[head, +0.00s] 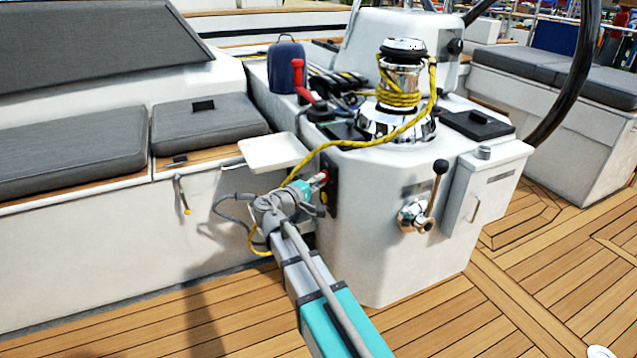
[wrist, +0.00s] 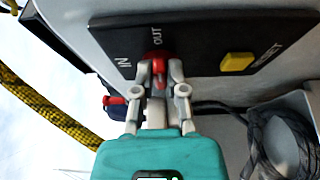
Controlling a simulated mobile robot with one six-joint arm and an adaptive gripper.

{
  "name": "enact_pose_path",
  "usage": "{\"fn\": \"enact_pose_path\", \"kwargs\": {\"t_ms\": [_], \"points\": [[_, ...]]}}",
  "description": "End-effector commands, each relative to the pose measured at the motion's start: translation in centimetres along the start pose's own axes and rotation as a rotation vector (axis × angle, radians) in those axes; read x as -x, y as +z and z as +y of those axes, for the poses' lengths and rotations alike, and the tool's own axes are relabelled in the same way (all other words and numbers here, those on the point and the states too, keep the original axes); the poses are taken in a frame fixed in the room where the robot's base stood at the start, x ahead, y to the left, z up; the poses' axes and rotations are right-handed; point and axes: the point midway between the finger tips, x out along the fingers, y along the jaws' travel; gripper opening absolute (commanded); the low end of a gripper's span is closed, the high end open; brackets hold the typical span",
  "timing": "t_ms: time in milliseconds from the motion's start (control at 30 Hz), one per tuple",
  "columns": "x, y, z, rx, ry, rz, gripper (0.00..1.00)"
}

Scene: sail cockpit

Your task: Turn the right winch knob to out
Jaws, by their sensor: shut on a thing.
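The red winch knob (wrist: 157,55) sits on a black panel (wrist: 200,45) marked IN and OUT. In the wrist view, OUT is just above the knob and IN is to its left. My gripper (wrist: 159,72) is shut on the knob, with one finger on each side. The fingers partly cover the knob, so I cannot tell which label it points to. In the head view, my gripper (head: 314,182) reaches the panel (head: 330,187) on the side of the white console, and the knob is only a small red spot there.
A yellow button (wrist: 237,62) is on the same panel, right of the knob in the wrist view. A white fold-out shelf (head: 272,152) is just above my arm. A yellow rope (head: 330,147) runs from the chrome winch (head: 395,122) down past the panel. Teak floor (head: 540,300) lies open at right.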

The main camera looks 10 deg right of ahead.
Motion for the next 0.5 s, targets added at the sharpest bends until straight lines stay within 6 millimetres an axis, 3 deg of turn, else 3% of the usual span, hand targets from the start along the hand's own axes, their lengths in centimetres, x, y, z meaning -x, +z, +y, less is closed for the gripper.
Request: {"fn": "enact_pose_path", "kwargs": {"t_ms": [133,167,300,500], "points": [[-0.77,-0.33,0.23,-0.001,0.008,-0.002,0.00],[-0.77,-0.34,0.23,-0.001,0.008,-0.002,0.23],[-0.75,-0.36,0.22,-0.001,0.007,-0.001,0.49],[-0.49,-0.23,0.15,0.000,0.004,0.000,0.51]]}}
